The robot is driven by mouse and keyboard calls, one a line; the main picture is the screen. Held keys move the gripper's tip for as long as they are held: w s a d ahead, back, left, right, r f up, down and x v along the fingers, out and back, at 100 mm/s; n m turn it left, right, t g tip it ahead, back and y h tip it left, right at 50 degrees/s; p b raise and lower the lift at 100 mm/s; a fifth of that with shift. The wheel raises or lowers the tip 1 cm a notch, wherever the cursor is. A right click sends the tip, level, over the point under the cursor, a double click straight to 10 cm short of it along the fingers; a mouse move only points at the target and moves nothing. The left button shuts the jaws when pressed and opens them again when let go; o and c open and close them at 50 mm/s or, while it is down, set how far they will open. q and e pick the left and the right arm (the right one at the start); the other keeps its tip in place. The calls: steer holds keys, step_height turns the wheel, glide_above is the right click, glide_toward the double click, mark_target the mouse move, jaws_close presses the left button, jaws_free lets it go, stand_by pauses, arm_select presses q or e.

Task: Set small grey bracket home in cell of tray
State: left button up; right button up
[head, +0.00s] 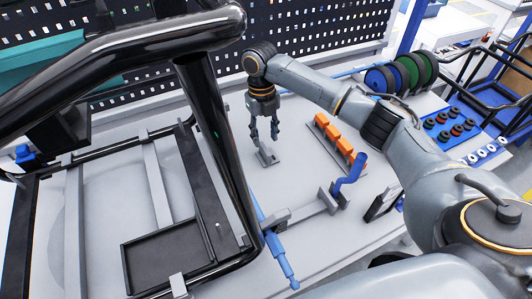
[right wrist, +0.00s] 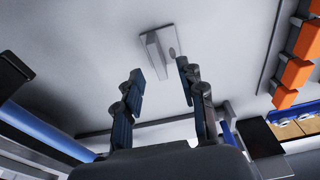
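The small grey bracket (head: 266,157) lies on the light grey table in the head view. It also shows in the right wrist view (right wrist: 160,46), beyond the fingertips. My right gripper (head: 264,134) points down just above the bracket. Its fingers are apart with nothing between them, and in the right wrist view (right wrist: 160,76) a gap shows between the fingertips and the bracket. A shallow black tray (head: 160,262) with a raised rim is at the lower left; the part of it in view is empty. My left gripper is not in view.
A thick black tube frame (head: 215,120) stands between the tray and the bracket. Orange blocks (head: 332,136) sit in a row right of the bracket. A clamp with a blue handle (head: 350,172) is nearer. Green and blue discs (head: 400,75) stand at the back right.

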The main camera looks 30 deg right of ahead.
mark_target(265, 148)
steer(key=shift+f, duration=0.55)
steer(key=f, duration=0.1)
steer(key=f+p, duration=0.1)
steer(key=f, duration=0.2)
steer(key=shift+s+a+f, duration=0.2)
steer(key=shift+s+f, duration=0.15)
steer(key=shift+s, duration=0.05)
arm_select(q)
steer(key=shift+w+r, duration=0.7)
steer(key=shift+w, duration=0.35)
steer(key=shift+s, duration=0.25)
arm_select(e)
jaws_close()
